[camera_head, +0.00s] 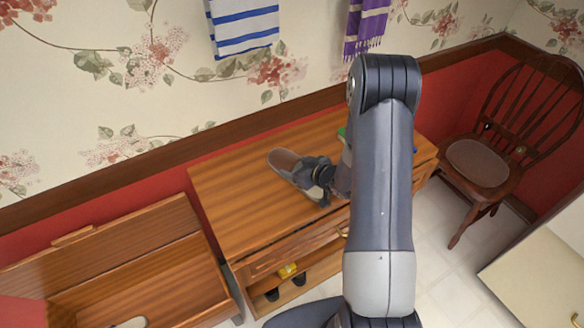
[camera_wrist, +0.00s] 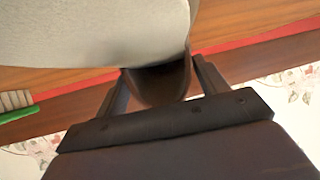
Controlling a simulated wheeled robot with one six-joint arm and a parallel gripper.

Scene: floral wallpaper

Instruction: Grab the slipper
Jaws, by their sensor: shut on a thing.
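The slipper (camera_head: 286,162) is grey with a brownish inside and lies at the top of the wooden cabinet in the head view. My gripper (camera_head: 318,181) is at its near right end. In the wrist view, the slipper's pale grey body (camera_wrist: 95,28) fills the upper left, and a dark brown part of it sits between the two fingers of my gripper (camera_wrist: 160,82). The fingers are shut on that part. My arm hides some of the cabinet top behind it, and I cannot tell whether the slipper touches the wood.
A green brush-like object with pale bristles (camera_wrist: 17,106) lies close by on the cabinet (camera_head: 222,198). An open wooden box (camera_head: 175,240) stands at the left. A wooden chair (camera_head: 492,150) stands at the right. Striped towels (camera_head: 243,28) hang on the wall. The cabinet top's left part is clear.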

